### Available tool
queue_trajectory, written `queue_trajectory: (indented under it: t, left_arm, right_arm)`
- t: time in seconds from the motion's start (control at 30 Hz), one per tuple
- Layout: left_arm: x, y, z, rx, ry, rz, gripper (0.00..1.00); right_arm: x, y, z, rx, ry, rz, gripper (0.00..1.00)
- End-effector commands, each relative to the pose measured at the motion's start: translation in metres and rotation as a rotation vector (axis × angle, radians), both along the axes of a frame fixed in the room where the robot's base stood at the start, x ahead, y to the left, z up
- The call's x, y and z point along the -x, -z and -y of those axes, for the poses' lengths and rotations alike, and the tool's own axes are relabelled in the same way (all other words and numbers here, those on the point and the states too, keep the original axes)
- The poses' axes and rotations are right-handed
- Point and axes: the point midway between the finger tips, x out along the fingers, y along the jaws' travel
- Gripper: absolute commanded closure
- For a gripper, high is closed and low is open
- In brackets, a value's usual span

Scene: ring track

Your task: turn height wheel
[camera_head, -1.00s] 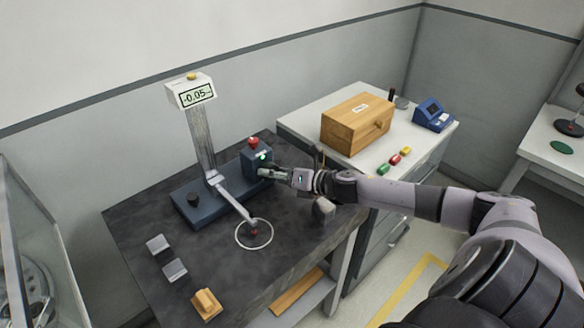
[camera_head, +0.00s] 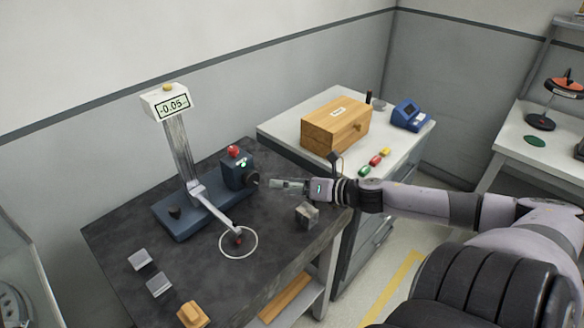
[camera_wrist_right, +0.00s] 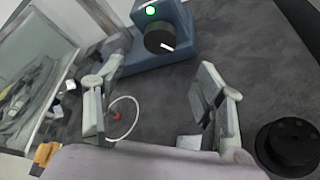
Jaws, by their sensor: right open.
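A measuring stand with a blue base (camera_head: 195,216) stands on the dark table, with a column and a display (camera_head: 173,105) reading about -0.05. Its blue box (camera_head: 236,170) carries a black wheel (camera_head: 253,179) on the side facing my right gripper. In the right wrist view the wheel (camera_wrist_right: 159,39) shows a white mark and sits beyond the fingertips. My right gripper (camera_head: 276,184) is open and empty, a short gap to the right of the wheel. Its two spread fingers show in the right wrist view (camera_wrist_right: 150,105). My left gripper is not in view.
A red button (camera_head: 234,151) tops the box. A ring (camera_head: 238,243) lies under the stand's arm. Grey blocks (camera_head: 150,272) and a wooden piece (camera_head: 192,314) are at the front left. A wooden box (camera_head: 335,125) is on the white cabinet.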

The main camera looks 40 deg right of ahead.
Motion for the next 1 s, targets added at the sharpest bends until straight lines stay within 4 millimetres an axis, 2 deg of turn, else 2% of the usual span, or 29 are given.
queue_trajectory:
  t: [0.27, 1.0]
  left_arm:
    - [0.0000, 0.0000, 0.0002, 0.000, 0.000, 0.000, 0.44]
    - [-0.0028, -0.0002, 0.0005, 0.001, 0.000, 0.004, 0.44]
  right_arm:
    - [0.0111, -0.0036, 0.0037, 0.001, -0.001, 0.000, 0.36]
    - [0.0113, -0.0041, 0.0040, 0.002, -0.001, 0.000, 0.36]
